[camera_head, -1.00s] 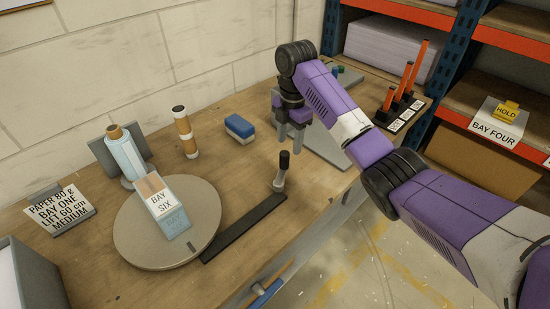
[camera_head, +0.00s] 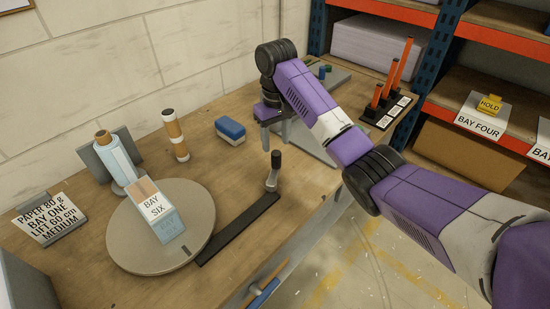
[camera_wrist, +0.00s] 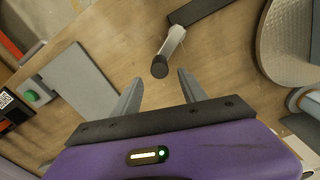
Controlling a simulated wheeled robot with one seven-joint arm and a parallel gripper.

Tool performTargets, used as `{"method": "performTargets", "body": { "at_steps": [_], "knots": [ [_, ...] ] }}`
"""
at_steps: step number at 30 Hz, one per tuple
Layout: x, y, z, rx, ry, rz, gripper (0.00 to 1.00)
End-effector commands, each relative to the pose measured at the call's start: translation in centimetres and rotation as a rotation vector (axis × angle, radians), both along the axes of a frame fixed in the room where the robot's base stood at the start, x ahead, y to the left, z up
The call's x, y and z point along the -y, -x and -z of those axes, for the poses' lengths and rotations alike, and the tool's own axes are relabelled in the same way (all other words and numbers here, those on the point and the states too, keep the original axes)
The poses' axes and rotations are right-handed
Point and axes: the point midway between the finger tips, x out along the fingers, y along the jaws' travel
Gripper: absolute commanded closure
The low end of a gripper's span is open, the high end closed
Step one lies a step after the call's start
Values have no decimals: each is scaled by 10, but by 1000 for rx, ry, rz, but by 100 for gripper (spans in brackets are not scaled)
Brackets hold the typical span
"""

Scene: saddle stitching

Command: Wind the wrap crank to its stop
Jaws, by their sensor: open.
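The wrap crank has a black upright knob (camera_head: 276,160) on a grey arm (camera_head: 271,182), at the far end of a flat black bar (camera_head: 238,230). The bar runs to the round grey turntable (camera_head: 119,252), which carries a wrapped bundle labelled BAY SIX (camera_head: 160,210). My gripper (camera_head: 275,149) is open and empty, pointing down just behind the knob in the head view. In the wrist view, the knob (camera_wrist: 160,67) shows just beyond the gap between my fingertips (camera_wrist: 160,76), with the grey crank arm (camera_wrist: 174,42) leading away. Whether the fingers touch the knob cannot be told.
A blue-and-white block (camera_head: 230,131), a banded roll (camera_head: 176,137) and a film roll (camera_head: 117,160) stand behind the turntable. A grey plate (camera_wrist: 70,82) lies beside my gripper. Orange-handled tools (camera_head: 390,88) stand at the back right, near the shelving (camera_head: 429,75).

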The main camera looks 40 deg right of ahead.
Motion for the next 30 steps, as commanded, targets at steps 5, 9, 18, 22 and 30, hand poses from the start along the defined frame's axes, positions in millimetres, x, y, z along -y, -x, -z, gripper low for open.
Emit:
{"method": "performTargets", "body": {
  "at_steps": [5,9,18,22,30],
  "knots": [
    [-1,0,30,-1,-2,-1,50],
    [0,1,47,-5,-2,-1,50],
    [0,1,73,-1,-1,-3,50],
    [0,0,75,0,-1,-3,50],
    [0,0,75,-1,-1,-3,74]
  ]
}}
